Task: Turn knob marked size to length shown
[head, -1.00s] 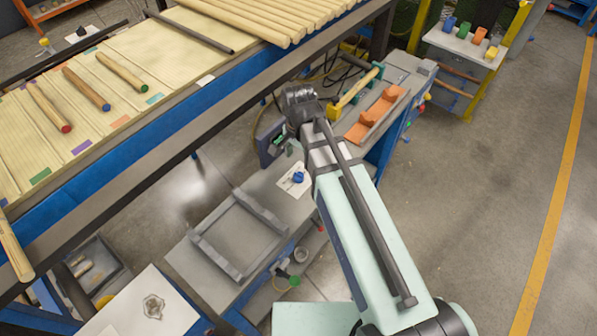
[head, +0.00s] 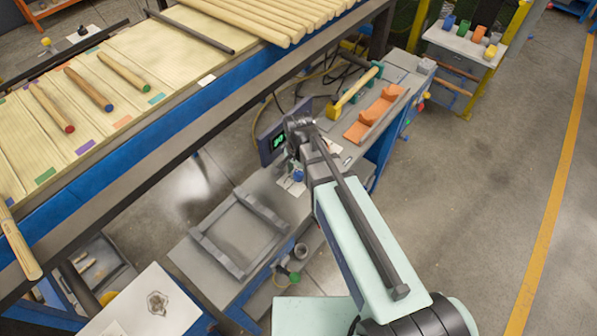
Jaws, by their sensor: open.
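A blue knob (head: 298,175) sits on a white plate on the grey bench, partly hidden by my arm; its marking is too small to read. A dark display box (head: 271,146) with green characters stands just behind it, and I cannot make out the length shown. My gripper (head: 291,167) points down just above and beside the knob. It is open and seems empty; its fingertips are small and partly hidden, so I cannot tell whether they touch the knob.
A grey square frame (head: 238,233) lies on the bench left of the knob. The blue-edged conveyor (head: 150,140) with wooden rods runs along the left. Floor at right is clear.

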